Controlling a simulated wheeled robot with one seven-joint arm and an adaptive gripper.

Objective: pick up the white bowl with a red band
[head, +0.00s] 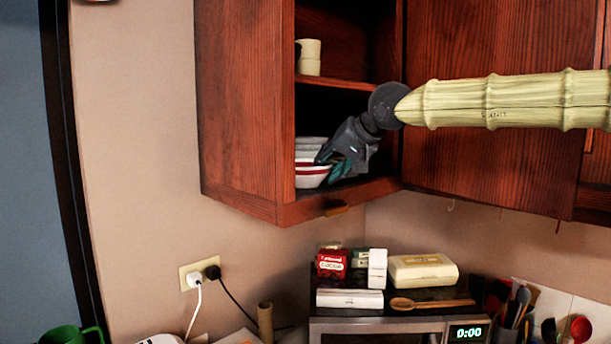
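The white bowl with a red band (310,170) is on the lower shelf of the open wall cabinet, at the left of the opening. Greyish-white dishes (311,145) show just above or behind it; I cannot tell which. My gripper (328,166) reaches into the cabinet from the right, with its dark, teal-padded fingers at the bowl's right side. The fingers overlap the bowl's right edge in the picture. I cannot tell whether they touch it or how far apart they are. The right part of the bowl is hidden behind the gripper.
The cabinet's left wall (240,110) is close beside the bowl. Below, boxes, a cream container (423,270) and a wooden spoon (432,303) lie on the microwave (380,329).

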